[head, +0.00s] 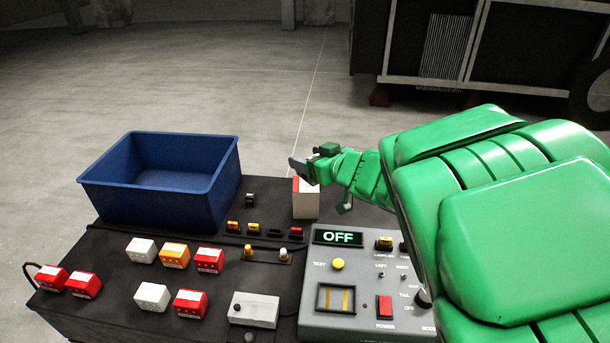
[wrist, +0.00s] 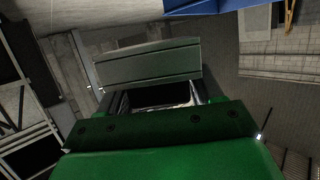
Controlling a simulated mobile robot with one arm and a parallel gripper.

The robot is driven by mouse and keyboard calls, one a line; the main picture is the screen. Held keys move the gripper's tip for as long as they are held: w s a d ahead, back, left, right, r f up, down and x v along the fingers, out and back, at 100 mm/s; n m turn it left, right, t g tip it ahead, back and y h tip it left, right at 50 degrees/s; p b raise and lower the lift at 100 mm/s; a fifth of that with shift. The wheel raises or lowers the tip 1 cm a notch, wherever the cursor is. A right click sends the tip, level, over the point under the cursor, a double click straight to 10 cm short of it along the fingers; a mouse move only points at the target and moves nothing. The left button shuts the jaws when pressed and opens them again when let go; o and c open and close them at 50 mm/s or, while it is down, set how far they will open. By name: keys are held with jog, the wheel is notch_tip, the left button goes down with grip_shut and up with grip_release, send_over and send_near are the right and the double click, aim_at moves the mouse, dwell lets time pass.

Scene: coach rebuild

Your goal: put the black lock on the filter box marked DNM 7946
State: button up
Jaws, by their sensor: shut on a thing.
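My gripper (head: 306,168) is above the back edge of the black bench, pointing left. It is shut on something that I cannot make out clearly. In the wrist view the dark jaws (wrist: 160,97) show a dark gap with a pale patch between them. A white box with a red part (head: 306,203) shows right under the gripper; I cannot tell if they touch. Several red, white and orange boxes (head: 209,260) sit on the bench, their markings too small to read. Small yellow and red locks (head: 296,232) lie in a row. A small black item (head: 250,199) stands behind them; I cannot tell if it is a lock.
A blue open bin (head: 215,185) stands at the back left of the bench. A grey control panel (head: 310,322) with an OFF display is at the right, partly behind my green arm. A white switch box (head: 254,309) is at the front.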

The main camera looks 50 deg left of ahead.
jog(key=w+a+f, duration=0.3)
jog(key=w+a, duration=0.1)
jog(key=a, duration=0.3)
send_over(302, 181)
jog(key=f, duration=0.5)
jog(key=shift+s+d+f, duration=0.15)
jog(key=shift+d+f, duration=0.05)
jog(key=shift+d, duration=0.2)
jog(key=shift+w+a+f, duration=0.3)
jog(key=shift+a+f, duration=0.2)
jog(key=shift+f, duration=1.6)
jog(key=shift+f, duration=0.15)
jog(key=o, duration=1.4)
jog(key=shift+v, duration=6.1)
